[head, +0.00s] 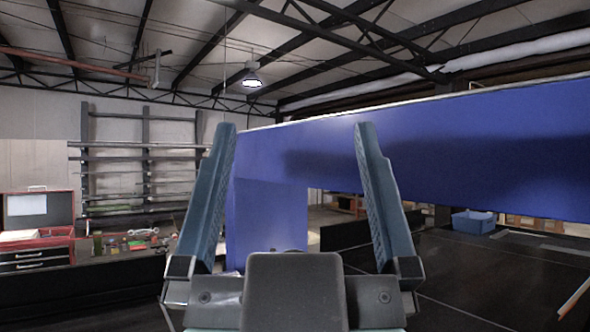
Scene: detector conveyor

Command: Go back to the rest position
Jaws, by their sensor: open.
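My gripper (292,128) is at the centre of the head view, pointing up and away. Its two blue-grey fingers are wide apart, with nothing between them. The dark palm block sits at the bottom middle of the view. Behind the fingers is the large blue side of the conveyor (470,150), running from the centre to the right edge. A blue upright panel (268,215) of it shows between the fingers. The top of the conveyor is not visible from here. The gripper appears clear of the blue panels, but the exact distance is hard to tell.
At the left, a red toolbox (38,250) stands by a dark bench with small tools (140,242). A metal rack (145,160) stands against the back wall. At the right, a blue bin (474,222) sits on a dark surface below the conveyor. A lamp hangs from the ceiling.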

